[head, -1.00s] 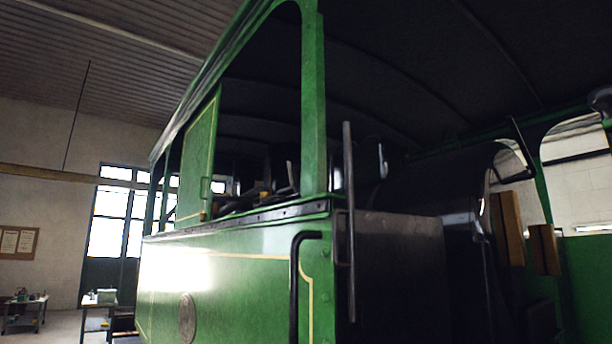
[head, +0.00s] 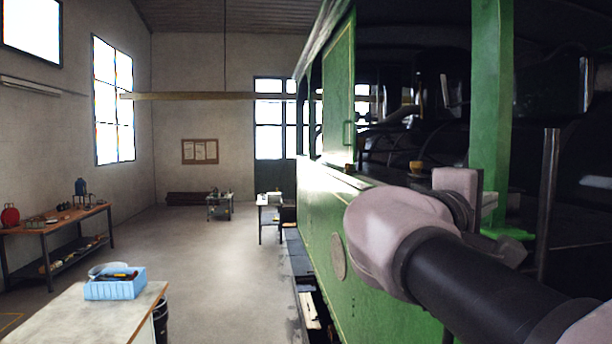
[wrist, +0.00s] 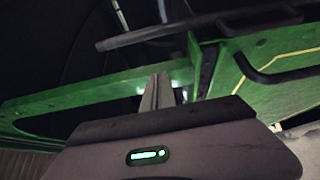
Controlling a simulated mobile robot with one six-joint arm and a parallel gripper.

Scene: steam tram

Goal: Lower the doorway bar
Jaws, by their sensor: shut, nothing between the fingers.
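The doorway bar (head: 548,205) is a slim dark metal bar standing upright in the tram's doorway, right of the green corner post (head: 490,110), in the head view. In the wrist view, which is turned sideways, it looks to be the dark bar (wrist: 150,36) running across the top, with a free end at left. The green post (wrist: 95,98) runs roughly along it. My gripper (wrist: 158,82) is shut and empty, its fingers pointing toward the post and bar, apart from the bar as far as I can tell. In the head view my wrist hides the bar's lower end.
The green tram side (head: 345,250) stands close to my arm. A black handrail (wrist: 275,75) juts out near the post. A workbench (head: 95,310) with a blue crate (head: 115,284) is at front left. The floor (head: 200,255) between is clear.

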